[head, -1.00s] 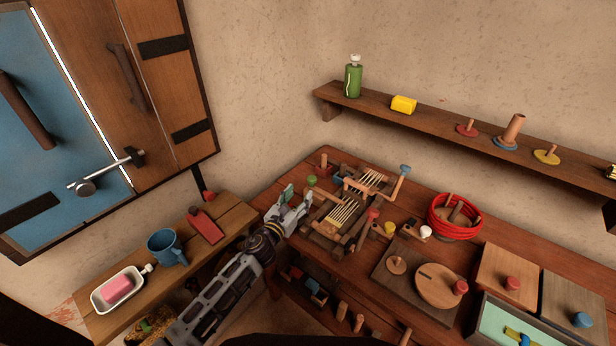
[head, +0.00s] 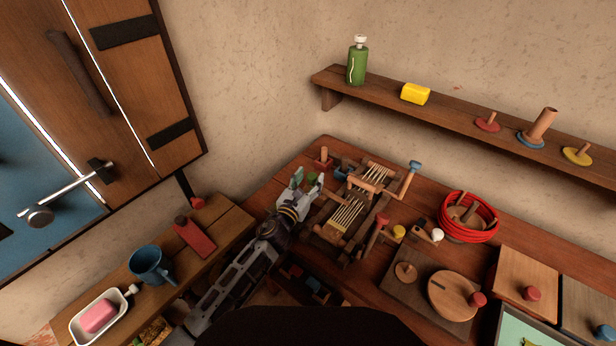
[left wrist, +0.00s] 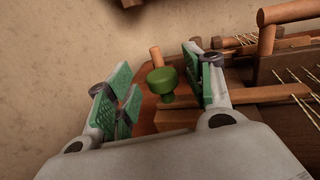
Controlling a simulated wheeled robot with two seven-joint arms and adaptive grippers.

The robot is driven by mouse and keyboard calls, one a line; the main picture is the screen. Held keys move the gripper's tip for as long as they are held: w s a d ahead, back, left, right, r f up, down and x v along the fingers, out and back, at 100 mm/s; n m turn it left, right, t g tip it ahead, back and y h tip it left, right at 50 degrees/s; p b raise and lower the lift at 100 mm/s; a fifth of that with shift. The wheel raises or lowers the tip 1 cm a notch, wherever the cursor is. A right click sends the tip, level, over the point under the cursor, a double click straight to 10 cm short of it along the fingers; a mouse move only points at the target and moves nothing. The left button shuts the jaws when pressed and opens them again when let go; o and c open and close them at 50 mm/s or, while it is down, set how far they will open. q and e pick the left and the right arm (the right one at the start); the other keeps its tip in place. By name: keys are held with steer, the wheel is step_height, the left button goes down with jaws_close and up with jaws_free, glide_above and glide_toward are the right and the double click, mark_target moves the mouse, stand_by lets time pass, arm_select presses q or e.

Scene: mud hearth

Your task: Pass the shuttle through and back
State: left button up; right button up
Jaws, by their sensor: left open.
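A small wooden loom (head: 348,208) with pale warp threads stands at the left end of the long bench. A green knob (head: 312,179), which looks like the shuttle's handle, is at the loom's left end. In the left wrist view the green knob (left wrist: 168,84) stands upright by a wooden bar, between my finger pads as seen from the wrist. My left gripper (head: 305,187) is open, with fingers either side of the knob in view. I cannot tell whether a pad touches it. The shuttle's body is mostly hidden. My right gripper is not in view.
A red-knobbed crank or lever (head: 381,220) and a blue-knobbed one (head: 412,170) rise beside the loom. A red coil (head: 468,218) and a dark board (head: 431,285) lie to the right. A lower side table (head: 225,222) holds a blue mug (head: 147,262).

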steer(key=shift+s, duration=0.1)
arm_select(q)
steer(key=shift+c, duration=0.7)
steer(key=c, duration=1)
jaws_close()
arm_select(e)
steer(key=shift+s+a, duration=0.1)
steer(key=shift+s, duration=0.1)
